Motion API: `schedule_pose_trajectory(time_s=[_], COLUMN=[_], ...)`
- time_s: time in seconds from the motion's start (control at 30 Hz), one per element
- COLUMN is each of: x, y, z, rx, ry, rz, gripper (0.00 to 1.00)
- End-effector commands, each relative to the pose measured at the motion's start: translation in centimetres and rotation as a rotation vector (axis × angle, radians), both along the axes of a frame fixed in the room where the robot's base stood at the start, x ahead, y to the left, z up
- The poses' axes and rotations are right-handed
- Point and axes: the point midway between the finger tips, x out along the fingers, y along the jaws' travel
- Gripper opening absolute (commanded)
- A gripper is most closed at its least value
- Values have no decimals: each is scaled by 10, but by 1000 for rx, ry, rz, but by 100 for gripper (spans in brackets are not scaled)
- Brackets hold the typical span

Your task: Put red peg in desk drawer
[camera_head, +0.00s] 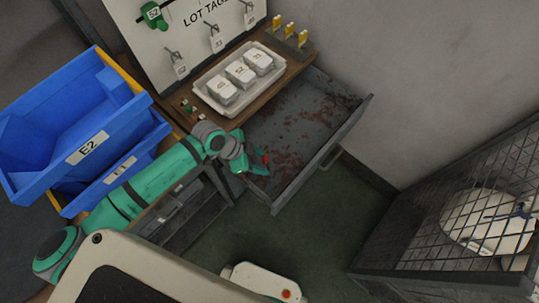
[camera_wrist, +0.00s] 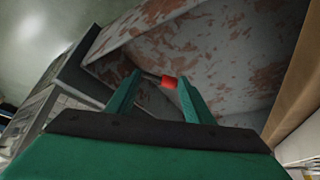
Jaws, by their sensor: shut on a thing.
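My gripper is shut on the peg. The desk drawer (camera_head: 325,158) is pulled open, with a grey, rust-stained inside that looks empty. My gripper is over the drawer's near left part. The drawer inside fills the upper part of the wrist view (camera_wrist: 225,45). I cannot tell the peg's height above the drawer floor.
On the wooden desk (camera_head: 290,75) stand a white tray (camera_head: 239,105) of labelled blocks and a yellow-topped peg rack (camera_head: 289,36). A lot-tag board (camera_head: 165,50) stands behind. Blue bins (camera_head: 75,120) are at left. A wire cage (camera_head: 470,220) is at right. The drawer's middle is clear.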

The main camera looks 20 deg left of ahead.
Motion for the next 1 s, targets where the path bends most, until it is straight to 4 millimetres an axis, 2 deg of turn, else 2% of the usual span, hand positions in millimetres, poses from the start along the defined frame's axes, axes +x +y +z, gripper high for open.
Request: schedule_pose_trajectory(time_s=[0.03,0.2,0.37,0.63,0.83,1.0], x=[11,34,48,59,58,58], y=[-3,-6,-9,-11,-10,-10], z=[-5,-34,-52,-66,-92,-94], rx=[0,-1,-1,-1,-1,-1], ry=[0,2,1,1,2,1], rz=[-4,1,-1,0,2,2], gripper=[23,23,23,23,23,23])
